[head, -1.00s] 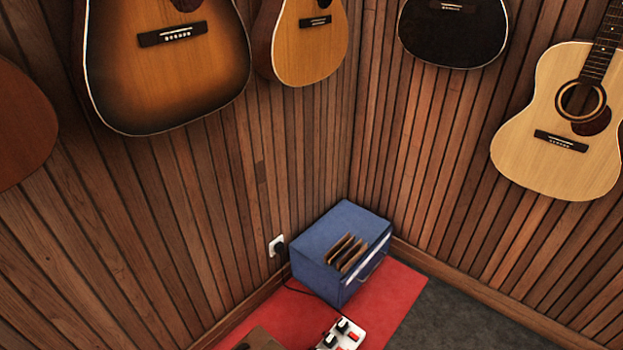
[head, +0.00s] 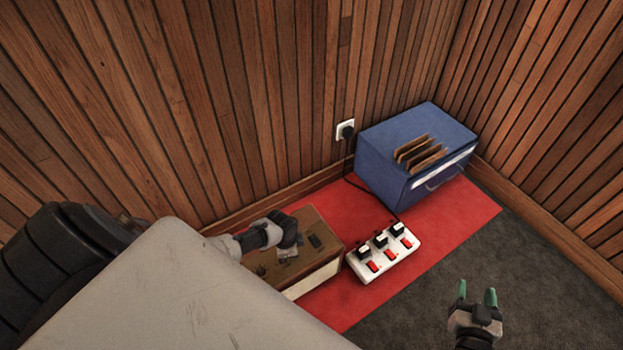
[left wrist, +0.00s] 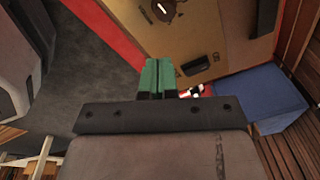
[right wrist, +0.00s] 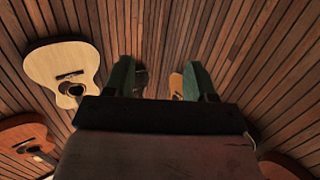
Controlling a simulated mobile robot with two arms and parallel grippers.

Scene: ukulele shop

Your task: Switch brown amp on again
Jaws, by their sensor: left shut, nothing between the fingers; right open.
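The brown amp (head: 323,238) stands on the red mat against the wall, partly covered in the head view by my left arm. In the left wrist view its brown panel (left wrist: 225,35) shows a round knob (left wrist: 163,10) and a dark switch (left wrist: 197,65) with lettering beside it. My left gripper (left wrist: 152,66) is shut and empty, its green fingertips left of the switch; I cannot tell whether they touch the panel. In the head view the left fingertips are hidden. My right gripper (head: 477,294) is open and empty above the grey carpet.
A white power strip (head: 405,254) with several plugs and red switches lies right of the amp. A blue box (head: 390,155) with brown slats on top stands behind it near the corner. Grey carpet at right is open.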

